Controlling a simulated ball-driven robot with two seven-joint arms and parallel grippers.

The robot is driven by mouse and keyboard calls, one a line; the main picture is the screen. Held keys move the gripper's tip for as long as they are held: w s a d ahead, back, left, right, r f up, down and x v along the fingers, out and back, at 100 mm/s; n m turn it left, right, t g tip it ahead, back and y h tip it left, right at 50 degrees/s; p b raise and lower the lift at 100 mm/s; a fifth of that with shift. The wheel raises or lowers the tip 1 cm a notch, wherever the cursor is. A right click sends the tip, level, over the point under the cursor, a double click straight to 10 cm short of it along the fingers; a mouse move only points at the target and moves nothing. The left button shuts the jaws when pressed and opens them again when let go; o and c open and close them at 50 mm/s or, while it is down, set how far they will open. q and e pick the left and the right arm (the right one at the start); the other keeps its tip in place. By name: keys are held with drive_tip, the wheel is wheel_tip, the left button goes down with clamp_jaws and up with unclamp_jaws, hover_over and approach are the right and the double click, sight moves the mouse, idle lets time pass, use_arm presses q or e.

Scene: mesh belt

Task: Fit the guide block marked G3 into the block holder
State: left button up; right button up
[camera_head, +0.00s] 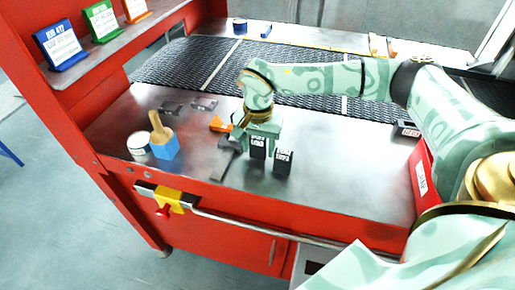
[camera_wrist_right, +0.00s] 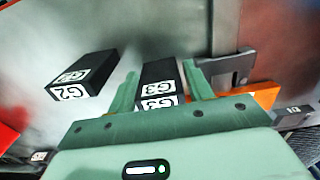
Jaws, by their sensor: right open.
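The G3 guide block (camera_wrist_right: 159,84) is black with white labels and stands between the spread fingers of my right gripper (camera_wrist_right: 160,84) in the right wrist view. In the head view this block (camera_head: 257,149) stands under the gripper (camera_head: 262,132). The fingers are open beside the block; contact cannot be told. The G2 block (camera_wrist_right: 82,74) is a similar black block standing beside it, on the right in the head view (camera_head: 283,160). I cannot tell for sure which fixture is the block holder. My left gripper is not in view.
A dark grey notched piece (camera_wrist_right: 233,70) and an orange piece (camera_wrist_right: 250,96) lie close by. Two flat dark pieces (camera_head: 204,103) lie farther back. A red bin (camera_head: 424,178) is right.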

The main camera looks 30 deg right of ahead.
drive_tip(key=shift+f, duration=0.25)
drive_tip(key=c, duration=0.9)
drive_tip(key=shift+o, duration=0.2)
drive_tip(key=shift+r, duration=0.15)
